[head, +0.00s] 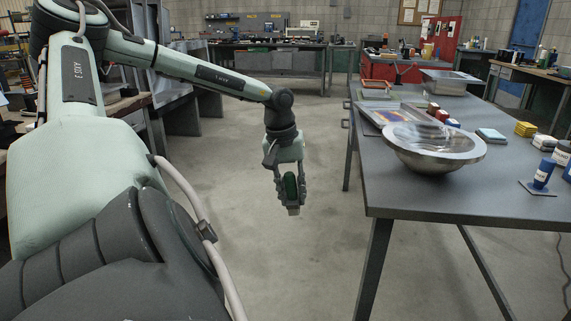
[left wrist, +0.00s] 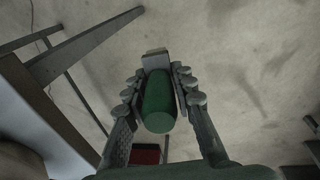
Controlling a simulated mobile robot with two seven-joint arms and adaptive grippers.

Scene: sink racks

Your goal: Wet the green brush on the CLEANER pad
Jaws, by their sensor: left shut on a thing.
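My left gripper (head: 290,188) hangs over open floor, left of the grey table. It is shut on the green brush (head: 291,185), whose pale grey end points down. In the left wrist view the green brush (left wrist: 158,103) sits between both fingers of my left gripper (left wrist: 157,80). A blue labelled container (head: 543,173) stands on a small dark pad (head: 533,187) at the table's right. I cannot read a CLEANER label on any pad. My right gripper is not in view.
The grey table (head: 440,205) has its near left edge right of my gripper. A metal bowl (head: 433,160) sits on it. A pale blue block (head: 491,135), yellow sponges (head: 525,129) and several containers lie farther right. The floor below the gripper is clear.

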